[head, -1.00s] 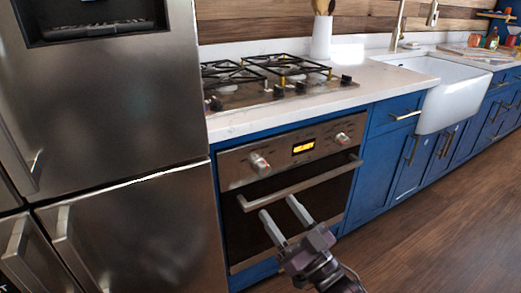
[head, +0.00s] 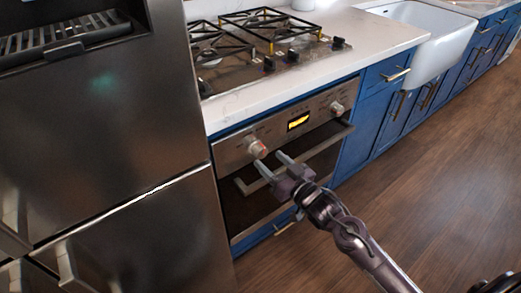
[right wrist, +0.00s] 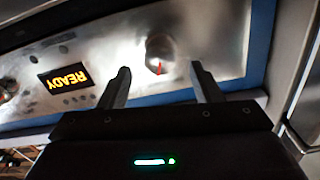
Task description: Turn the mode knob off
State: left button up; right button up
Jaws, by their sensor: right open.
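The oven's control panel (head: 285,129) has a left knob (head: 257,149), a lit display (head: 299,122) and a right knob (head: 337,108). The labels are too small to read, so I cannot tell by name which is the mode knob. My right gripper (head: 268,160) is open and empty, just in front of and below the left knob. In the right wrist view, upside down, this silver knob (right wrist: 160,48) with a red mark sits beyond and between the open fingertips (right wrist: 160,68), apparently untouched. The display (right wrist: 66,77) reads READY. My left gripper is out of view.
The oven handle (head: 300,158) runs just below the panel, close to my right gripper. The hob (head: 262,75) and white worktop (head: 385,45) lie above. A steel fridge (head: 110,130) stands close at left. The wooden floor (head: 440,170) is clear at right.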

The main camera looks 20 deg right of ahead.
aim_at(263, 154)
jog(key=x, duration=0.5)
jog(key=c, duration=1)
